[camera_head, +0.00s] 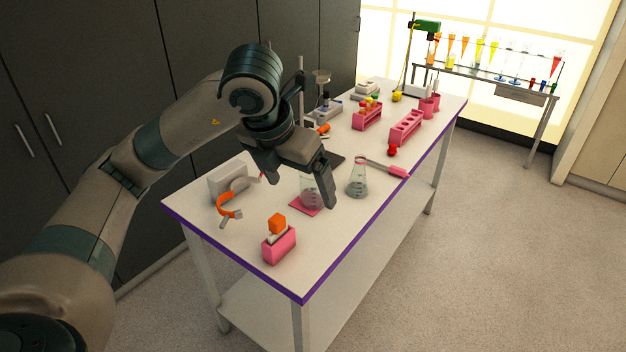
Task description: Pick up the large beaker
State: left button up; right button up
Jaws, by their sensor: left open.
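The large beaker (310,192) is clear glass and stands upright on a small pink mat (297,204) in the near-middle part of the white table. My left gripper (294,190) is open, pointing down. One finger overlaps the beaker's right side in the picture and the other is up and to its left. The gripper hides the beaker's upper part. I cannot tell whether a finger touches the glass. My right gripper is not in view.
A conical flask (357,181) stands just right of the beaker. Pink racks (405,127) stand farther back. The table's near right corner is clear.

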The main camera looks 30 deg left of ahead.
aim_at(310, 198)
jog(key=i+j, duration=0.7)
jog(key=i, duration=0.2)
